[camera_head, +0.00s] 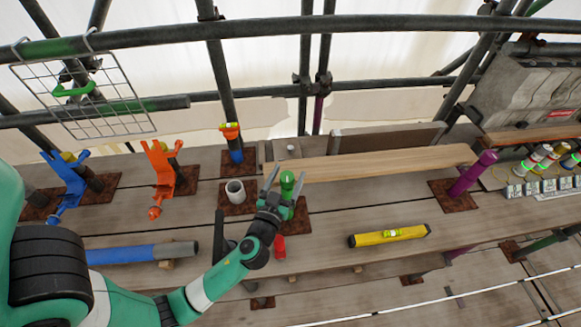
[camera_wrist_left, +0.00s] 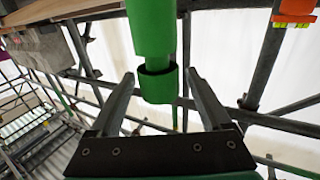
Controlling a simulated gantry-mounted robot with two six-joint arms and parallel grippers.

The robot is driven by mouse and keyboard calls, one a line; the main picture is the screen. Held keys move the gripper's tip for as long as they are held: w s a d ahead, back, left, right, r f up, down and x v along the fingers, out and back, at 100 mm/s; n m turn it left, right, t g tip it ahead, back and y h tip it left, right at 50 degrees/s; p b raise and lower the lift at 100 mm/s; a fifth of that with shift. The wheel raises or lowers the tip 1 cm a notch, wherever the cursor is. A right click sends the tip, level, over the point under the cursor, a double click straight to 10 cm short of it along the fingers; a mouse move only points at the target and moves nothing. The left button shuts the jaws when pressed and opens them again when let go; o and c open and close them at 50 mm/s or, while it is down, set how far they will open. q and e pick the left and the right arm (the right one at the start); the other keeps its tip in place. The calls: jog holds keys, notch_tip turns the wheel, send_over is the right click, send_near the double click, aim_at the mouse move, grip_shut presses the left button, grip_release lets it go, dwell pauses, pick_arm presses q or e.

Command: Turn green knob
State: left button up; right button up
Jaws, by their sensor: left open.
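The green knob (camera_head: 287,179) stands near the middle of the plank deck, just behind the wrist of my left arm. My left gripper (camera_head: 284,182) is open, with its two grey fingers reaching up on either side of the knob. In the left wrist view, a green cylindrical part (camera_wrist_left: 152,28) comes down from the top edge, with a dark green collar at its lower end. There it lies between the lines of the open fingers (camera_wrist_left: 160,75). I cannot tell whether a finger touches it. My right gripper is not in view.
A grey pipe socket (camera_head: 235,191) and a red piece (camera_head: 279,247) are close to my left gripper. A yellow spirit level (camera_head: 389,235) lies to the right. Orange (camera_head: 162,172) and blue (camera_head: 66,183) clamps stand left. A loose plank (camera_head: 375,163) lies behind.

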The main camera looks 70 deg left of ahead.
pick_arm(q)
jog(key=shift+x, duration=1.25)
grip_shut()
